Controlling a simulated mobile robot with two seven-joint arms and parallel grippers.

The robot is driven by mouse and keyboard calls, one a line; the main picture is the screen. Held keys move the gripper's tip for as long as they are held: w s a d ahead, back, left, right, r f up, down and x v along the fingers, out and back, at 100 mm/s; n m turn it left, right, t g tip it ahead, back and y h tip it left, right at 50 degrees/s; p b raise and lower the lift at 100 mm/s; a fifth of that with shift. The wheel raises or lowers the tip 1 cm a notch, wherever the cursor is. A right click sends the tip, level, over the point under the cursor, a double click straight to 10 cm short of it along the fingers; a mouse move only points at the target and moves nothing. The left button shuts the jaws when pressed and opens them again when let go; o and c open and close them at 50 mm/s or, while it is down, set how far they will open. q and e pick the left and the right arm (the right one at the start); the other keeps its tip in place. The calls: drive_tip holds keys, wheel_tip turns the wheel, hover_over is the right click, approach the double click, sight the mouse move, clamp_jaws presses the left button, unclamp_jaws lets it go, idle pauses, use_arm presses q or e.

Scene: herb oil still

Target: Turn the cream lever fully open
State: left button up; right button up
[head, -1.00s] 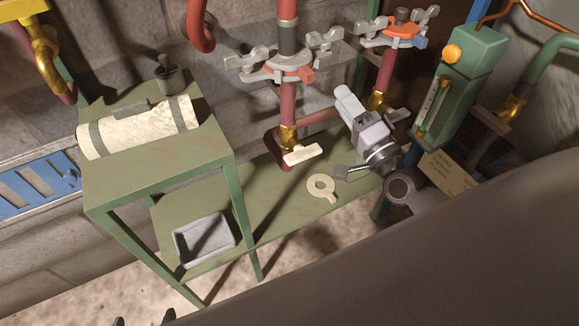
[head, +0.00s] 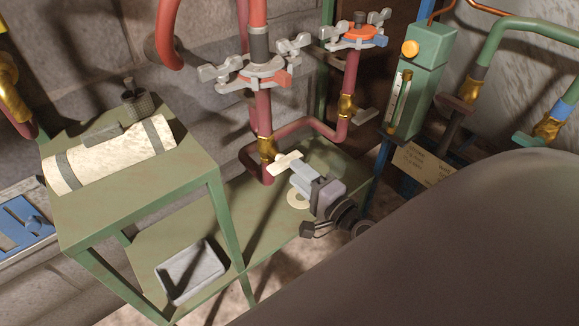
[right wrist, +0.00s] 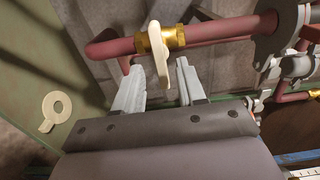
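The cream lever (head: 288,160) sits on a brass valve body (head: 267,148) on the red pipe, above the green bench. In the right wrist view the lever (right wrist: 160,52) lies crosswise to its pipe, in front of the brass body (right wrist: 175,38). My right gripper (head: 298,172) is close by the lever in the head view. In the right wrist view my right gripper (right wrist: 160,70) is open, and the lever's near end appears between the two fingertips, with a gap on each side. Contact does not show. My left gripper is out of view.
A flat cream ring (head: 298,200) with a tab lies on the bench, partly hidden by my right gripper. A grey tray (head: 190,272) stands on the lower shelf. A pale strapped roll (head: 110,155) lies on the upper shelf. Clamps (head: 258,75) and red pipes rise above the valve.

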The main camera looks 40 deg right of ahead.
sight(285, 163)
drive_tip(key=shift+w+a, duration=0.2)
drive_tip(key=shift+w, duration=1.65)
clamp_jaws()
